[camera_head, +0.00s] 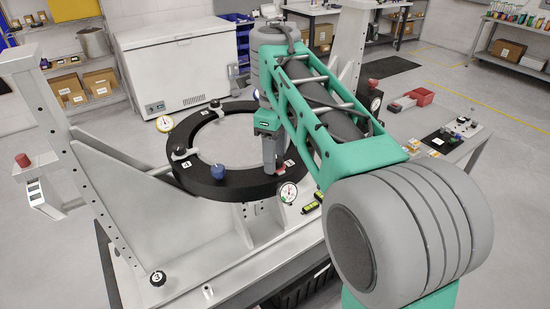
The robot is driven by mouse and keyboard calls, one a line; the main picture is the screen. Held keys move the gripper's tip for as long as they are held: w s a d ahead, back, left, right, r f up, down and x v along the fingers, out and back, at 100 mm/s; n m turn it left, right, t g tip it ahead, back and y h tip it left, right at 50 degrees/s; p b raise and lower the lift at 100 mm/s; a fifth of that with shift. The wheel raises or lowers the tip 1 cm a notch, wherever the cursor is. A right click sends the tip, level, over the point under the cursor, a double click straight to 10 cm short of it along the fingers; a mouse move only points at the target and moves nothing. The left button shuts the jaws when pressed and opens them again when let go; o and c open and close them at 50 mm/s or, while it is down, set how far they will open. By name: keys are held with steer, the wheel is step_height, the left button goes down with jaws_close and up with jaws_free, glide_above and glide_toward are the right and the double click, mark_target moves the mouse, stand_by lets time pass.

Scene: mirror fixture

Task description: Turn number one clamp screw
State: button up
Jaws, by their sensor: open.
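A black mirror ring (240,186) with a pale round centre lies on the grey fixture (200,240). Small white number plates mark the ring; one (187,165) is at the left and one (290,163) is beside my gripper. My gripper (272,168) points down over the ring's front right, with its fingertips close to the ring. A small red part shows just right of the fingertips. Whatever is between the fingers is hidden, so I cannot see the screw there.
Dial gauges stand at the front (288,192) and back left (164,123). Grey uprights (52,115) flank the fixture. A black knob (158,278) is at the front left. A white chest (178,62) stands behind.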

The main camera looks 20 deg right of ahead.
jaws_close()
stand_by(0.4)
steer(key=shift+n, duration=0.4)
